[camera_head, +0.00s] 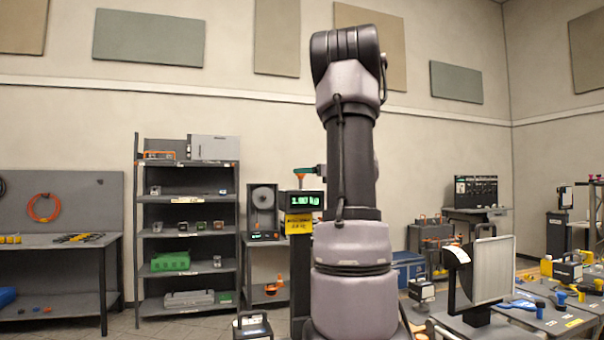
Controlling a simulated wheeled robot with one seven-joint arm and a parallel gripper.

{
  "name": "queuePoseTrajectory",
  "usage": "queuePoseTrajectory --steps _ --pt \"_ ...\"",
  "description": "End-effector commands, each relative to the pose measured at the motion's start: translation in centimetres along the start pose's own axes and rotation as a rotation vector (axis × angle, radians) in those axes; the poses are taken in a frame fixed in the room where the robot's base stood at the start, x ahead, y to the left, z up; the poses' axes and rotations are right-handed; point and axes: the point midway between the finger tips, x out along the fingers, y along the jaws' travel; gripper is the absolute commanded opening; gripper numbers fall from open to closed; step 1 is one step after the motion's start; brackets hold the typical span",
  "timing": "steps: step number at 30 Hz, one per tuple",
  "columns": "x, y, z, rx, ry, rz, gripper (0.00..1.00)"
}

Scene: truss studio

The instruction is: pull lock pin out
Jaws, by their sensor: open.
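No lock pin can be made out in this view. My arm stands upright in the middle and blocks what lies behind it. My gripper is not in view. A small green and orange part (305,171) shows just left of my arm, above a green lit number display (307,199). I cannot tell what that part is.
A grey shelf unit (187,244) with boxes stands at left, beside a workbench (60,240). At right, a table (550,318) carries several tools near a pale upright panel (492,268). A blue case (408,268) stands right of my arm. Some floor shows at lower left.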

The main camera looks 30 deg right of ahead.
Motion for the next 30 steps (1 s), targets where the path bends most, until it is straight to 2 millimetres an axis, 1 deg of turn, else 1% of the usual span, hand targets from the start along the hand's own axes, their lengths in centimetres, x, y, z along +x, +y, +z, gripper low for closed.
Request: queuePoseTrajectory --steps 1,6,9,12,17,30 --pt "-1.2 -0.1 0.0 0.0 0.0 -0.004 0.79" --pt "-4.5 -0.1 0.0 0.0 0.0 -0.003 0.79" --pt "-5.7 0.0 0.0 0.0 -0.001 -0.001 0.79" --pt "-6.5 0.0 0.0 0.001 -0.001 -0.001 0.79" --pt "-6.9 0.0 0.0 0.001 0.0 0.0 0.79" --pt "-6.8 0.0 0.0 0.0 0.0 0.001 0.79"
